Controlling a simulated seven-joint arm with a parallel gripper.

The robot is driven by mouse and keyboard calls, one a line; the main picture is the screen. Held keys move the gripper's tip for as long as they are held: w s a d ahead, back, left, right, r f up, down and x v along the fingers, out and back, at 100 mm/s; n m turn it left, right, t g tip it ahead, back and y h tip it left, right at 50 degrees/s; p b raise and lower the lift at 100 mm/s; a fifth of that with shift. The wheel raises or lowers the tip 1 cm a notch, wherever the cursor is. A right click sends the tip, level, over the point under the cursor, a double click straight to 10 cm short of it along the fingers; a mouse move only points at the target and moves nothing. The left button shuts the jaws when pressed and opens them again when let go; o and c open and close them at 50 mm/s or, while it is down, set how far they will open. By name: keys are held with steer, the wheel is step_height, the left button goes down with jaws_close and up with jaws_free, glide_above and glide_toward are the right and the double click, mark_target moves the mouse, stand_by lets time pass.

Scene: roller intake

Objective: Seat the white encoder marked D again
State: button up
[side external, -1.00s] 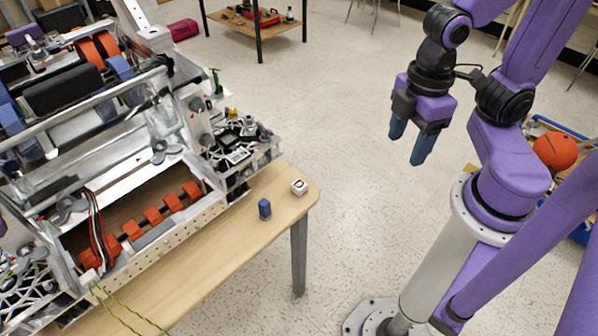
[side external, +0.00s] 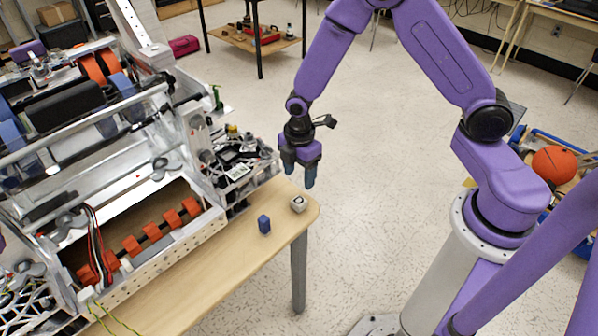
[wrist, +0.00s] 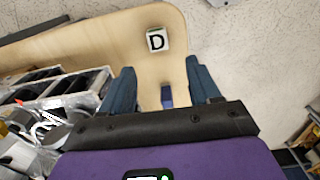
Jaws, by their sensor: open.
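The white encoder marked D (side external: 298,203) is a small white cube near the right end of the wooden table. In the wrist view the encoder (wrist: 157,41) shows its black letter D face up, ahead of my fingertips. My gripper (side external: 299,182) is open and empty, pointing down above the table end near the encoder, not touching it. In the wrist view its two blue fingers (wrist: 161,84) stand apart. A small blue block (side external: 264,224) stands on the table left of the encoder; in the wrist view it (wrist: 167,96) shows between the fingers, below them.
The roller intake machine (side external: 130,190), with orange rollers, metal rails and wiring, fills the left and rests on the wooden table (side external: 215,262). Its electronics end (side external: 240,160) lies close to my gripper.

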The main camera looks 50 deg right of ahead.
mark_target(299, 200)
steer(key=shift+w+d+f, duration=0.1)
steer(key=shift+f, duration=2.55)
steer(key=shift+w+f, duration=0.1)
steer(key=shift+f, duration=2.55)
steer(key=c, duration=1.1)
steer(key=shift+o, duration=0.2)
steer(key=shift+r, duration=3)
